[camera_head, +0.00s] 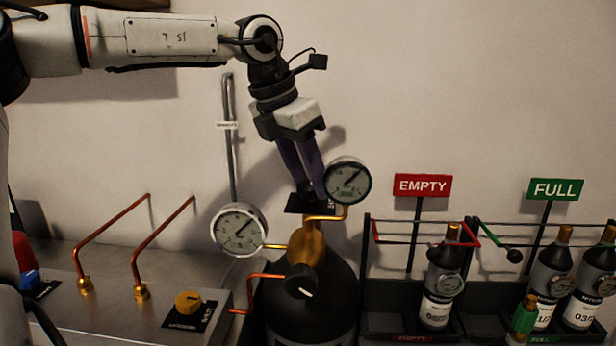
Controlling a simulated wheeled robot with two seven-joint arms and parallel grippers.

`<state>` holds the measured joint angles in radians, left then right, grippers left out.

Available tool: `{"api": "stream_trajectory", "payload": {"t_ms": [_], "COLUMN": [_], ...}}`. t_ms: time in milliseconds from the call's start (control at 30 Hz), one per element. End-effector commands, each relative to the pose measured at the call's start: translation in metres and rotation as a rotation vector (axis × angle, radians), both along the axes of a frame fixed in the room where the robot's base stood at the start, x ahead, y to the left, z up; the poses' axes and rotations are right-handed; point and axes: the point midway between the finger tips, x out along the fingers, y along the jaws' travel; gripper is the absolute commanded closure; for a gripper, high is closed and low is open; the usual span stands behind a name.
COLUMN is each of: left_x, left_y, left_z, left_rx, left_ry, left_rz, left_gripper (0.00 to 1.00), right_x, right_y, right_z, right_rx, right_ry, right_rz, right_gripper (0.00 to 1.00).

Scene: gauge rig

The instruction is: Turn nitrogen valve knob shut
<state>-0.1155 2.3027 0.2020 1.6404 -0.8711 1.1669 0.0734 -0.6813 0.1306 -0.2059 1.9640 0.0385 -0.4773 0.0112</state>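A dark gas cylinder (338,292) stands at the middle bottom with a brass regulator (306,243) on top. A black round knob (302,281) with a white mark is on the regulator's front. My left gripper (312,196) reaches down from above, its dark fingers close together at a small black plate (297,206) above the brass body. The fingertips are dark and overlap the plate, so I cannot tell whether they hold anything. The nitrogen label is not readable, so I cannot tell which knob it names. My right gripper is not in view.
Two round gauges, left (238,229) and right (348,181), flank the regulator, the right one close to my fingers. A yellow knob (188,302) is on the metal bench with copper pipes. Bottles (440,285) stand in racks under EMPTY (422,186) and FULL (555,189) signs.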

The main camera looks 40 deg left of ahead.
Motion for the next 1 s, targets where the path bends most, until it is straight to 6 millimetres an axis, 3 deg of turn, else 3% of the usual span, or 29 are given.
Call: {"api": "stream_trajectory", "payload": {"t_ms": [100,433,1000], "left_x": [0.000,0.000,0.001], "left_y": [0.000,0.001,0.004], "left_z": [0.000,0.003,0.005], "left_rx": [0.001,0.000,-0.003], "left_ry": [0.000,0.001,0.005], "left_rz": [0.000,-0.059,-0.526], "left_gripper": [0.82,0.82,0.82], "right_x": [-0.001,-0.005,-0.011], "right_y": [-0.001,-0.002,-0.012], "right_z": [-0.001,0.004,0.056], "right_rx": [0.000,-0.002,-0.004], "right_ry": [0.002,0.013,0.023], "right_rz": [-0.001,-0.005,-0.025], "right_gripper": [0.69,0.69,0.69]}}
